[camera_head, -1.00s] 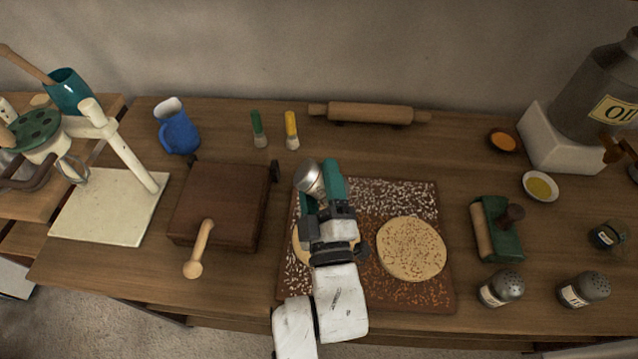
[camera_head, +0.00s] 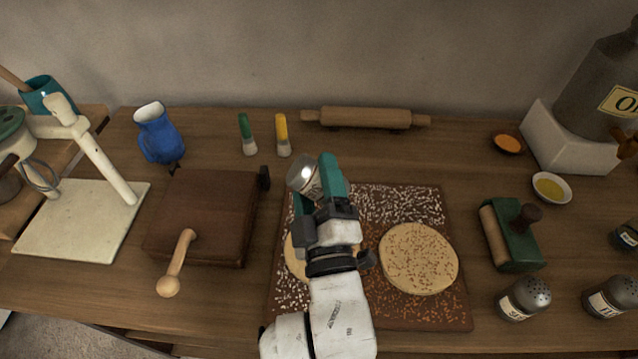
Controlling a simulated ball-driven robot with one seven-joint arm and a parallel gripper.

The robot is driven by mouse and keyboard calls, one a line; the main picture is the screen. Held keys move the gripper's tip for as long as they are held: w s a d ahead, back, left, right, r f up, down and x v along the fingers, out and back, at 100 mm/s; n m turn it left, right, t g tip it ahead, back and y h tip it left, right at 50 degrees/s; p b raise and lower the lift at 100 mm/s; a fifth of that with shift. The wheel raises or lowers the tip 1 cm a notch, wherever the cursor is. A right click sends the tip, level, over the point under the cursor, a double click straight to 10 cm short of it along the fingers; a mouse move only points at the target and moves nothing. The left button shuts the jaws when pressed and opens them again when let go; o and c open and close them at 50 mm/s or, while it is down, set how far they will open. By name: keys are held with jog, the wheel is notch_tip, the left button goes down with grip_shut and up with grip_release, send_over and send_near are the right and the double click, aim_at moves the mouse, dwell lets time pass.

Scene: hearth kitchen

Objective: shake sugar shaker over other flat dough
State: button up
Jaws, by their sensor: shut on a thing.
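My gripper (camera_head: 318,186) is shut on a metal-topped shaker (camera_head: 302,176). It holds the shaker tilted above the left part of the brown board (camera_head: 445,310). A flat dough round (camera_head: 292,262) on the left of the board is mostly hidden under my gripper and arm. The other flat dough (camera_head: 419,259) lies in full view on the right of the board, with brown specks on it. White grains cover the back and left of the board, and orange-brown grains lie around the right dough.
Two shakers (camera_head: 524,298) (camera_head: 610,297) stand at the front right. A green roller tool (camera_head: 516,238) lies right of the board. A dark wooden press (camera_head: 205,215) with a handle stands left.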

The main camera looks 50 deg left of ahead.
aim_at(295, 173)
jog(key=shift+s+a, duration=0.35)
jog(key=shift+a, duration=0.4)
jog(key=b, duration=0.1)
jog(key=a+b, duration=0.1)
jog(key=shift+s+f+b, duration=0.15)
jog(key=shift+s+b, duration=0.05)
jog(key=shift+b, duration=0.2)
jog(key=shift+s+a+b, duration=0.15)
jog(key=shift+a+b, duration=0.3)
jog(key=shift+b, duration=0.2)
